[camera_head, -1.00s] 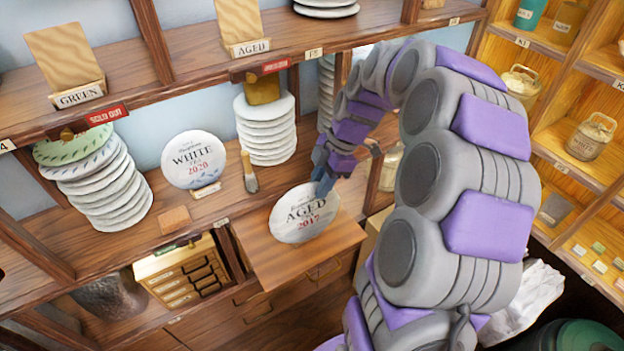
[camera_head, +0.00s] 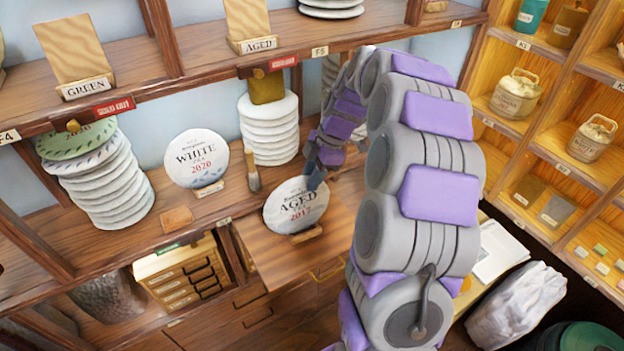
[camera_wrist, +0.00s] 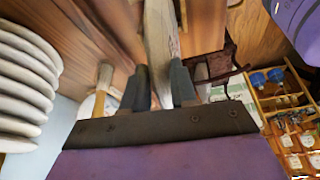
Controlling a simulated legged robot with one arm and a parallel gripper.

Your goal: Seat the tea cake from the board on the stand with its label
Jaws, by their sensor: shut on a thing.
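The tea cake marked AGED 2017 (camera_head: 290,212), a pale round disc, stands tilted back over the pull-out wooden board (camera_head: 262,262), its lower edge at a small wooden rest (camera_head: 305,235). Whether it touches the rest is unclear. My gripper (camera_head: 316,172) is at the cake's upper right edge. In the wrist view the cake (camera_wrist: 158,35) shows edge-on between my two fingers (camera_wrist: 161,85), which are shut on it. The stand labelled AGED (camera_head: 247,20) is empty on the upper shelf. The stand labelled GREEN (camera_head: 75,48) is also empty.
A WHITE 2020 cake (camera_head: 196,158) stands on the lower shelf, between a left stack of cakes (camera_head: 112,195) and a back stack (camera_head: 270,130). A brush (camera_head: 253,172) stands close beside the board. The upper shelf edge overhangs this space.

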